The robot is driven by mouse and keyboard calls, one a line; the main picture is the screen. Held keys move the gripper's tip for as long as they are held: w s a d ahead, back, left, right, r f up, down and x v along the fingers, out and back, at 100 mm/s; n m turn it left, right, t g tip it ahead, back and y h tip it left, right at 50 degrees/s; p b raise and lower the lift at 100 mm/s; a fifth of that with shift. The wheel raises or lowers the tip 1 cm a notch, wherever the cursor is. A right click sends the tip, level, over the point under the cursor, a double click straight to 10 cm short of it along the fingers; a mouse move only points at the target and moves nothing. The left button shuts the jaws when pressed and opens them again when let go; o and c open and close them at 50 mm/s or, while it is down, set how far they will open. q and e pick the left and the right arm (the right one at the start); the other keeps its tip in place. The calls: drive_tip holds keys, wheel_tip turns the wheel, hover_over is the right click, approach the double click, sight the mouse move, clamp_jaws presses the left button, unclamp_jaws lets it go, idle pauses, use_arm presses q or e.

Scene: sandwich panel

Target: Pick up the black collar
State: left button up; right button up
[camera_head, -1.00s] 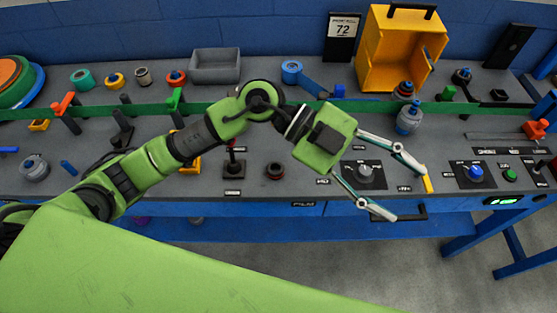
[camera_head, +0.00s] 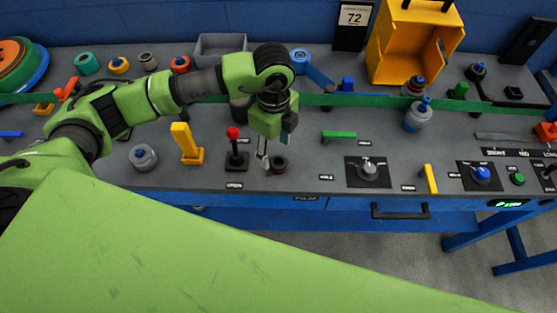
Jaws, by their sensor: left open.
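The black collar (camera_head: 280,166) is a short dark ring with a reddish inside, lying on the grey bench top near its front edge, just right of the red-knobbed lever. My left gripper (camera_head: 270,158) points down right above and beside it, with its pale fingers open. One finger shows at the left of the collar; the other is mostly hidden by the gripper body. I cannot tell whether a finger touches the collar. My right gripper is not in view.
The red-knobbed lever (camera_head: 236,150) and yellow upright lever (camera_head: 187,145) stand close on the left. A grey knob panel (camera_head: 368,172) and yellow handle (camera_head: 431,179) are to the right. A green strip (camera_head: 370,102) crosses the bench behind. The grey tray (camera_head: 218,46) and yellow box (camera_head: 404,54) stand at the back.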

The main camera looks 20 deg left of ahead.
sight(278, 159)
use_arm(q)
drive_tip(key=shift+f, duration=0.35)
drive_tip(key=f, duration=0.1)
drive_tip(key=f+p, duration=0.1)
drive_tip(key=f, duration=0.1)
drive_tip(key=f+p, duration=0.1)
drive_tip(key=shift+w+d+f, duration=0.2)
drive_tip(key=shift+d+f, duration=0.1)
drive_tip(key=shift+f, duration=0.45)
drive_tip(key=c, duration=1.3)
drive_tip(key=shift+r, duration=0.15)
